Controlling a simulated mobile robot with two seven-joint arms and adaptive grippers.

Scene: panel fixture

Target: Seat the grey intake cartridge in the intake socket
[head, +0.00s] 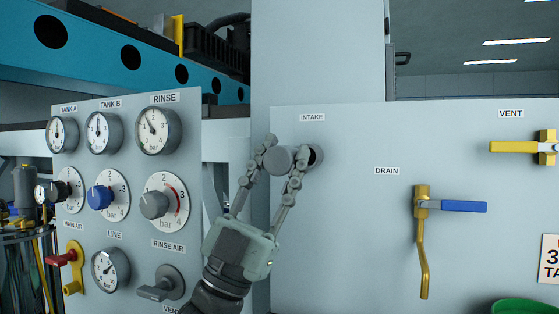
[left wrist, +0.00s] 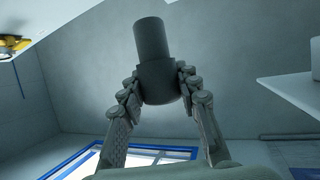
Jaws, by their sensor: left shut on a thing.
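The grey intake cartridge (head: 281,160) is held between the fingers of my left gripper (head: 284,153), which is shut on it. In the left wrist view the cartridge (left wrist: 151,42) has a wider body between the fingers and a narrower cylinder extending away from the gripper. The intake socket (head: 317,156) is a dark round opening in the pale panel below the INTAKE label. The cartridge is just left of the socket in the head view. A finger covers part of the space between them, so I cannot tell whether they touch. My right gripper is not in view.
Left of my arm stands a gauge panel (head: 128,212) with dials, knobs and levers. On the right panel are the drain valve with a blue handle (head: 463,206) and the yellow vent valve (head: 515,147). The panel between the socket and drain valve is clear.

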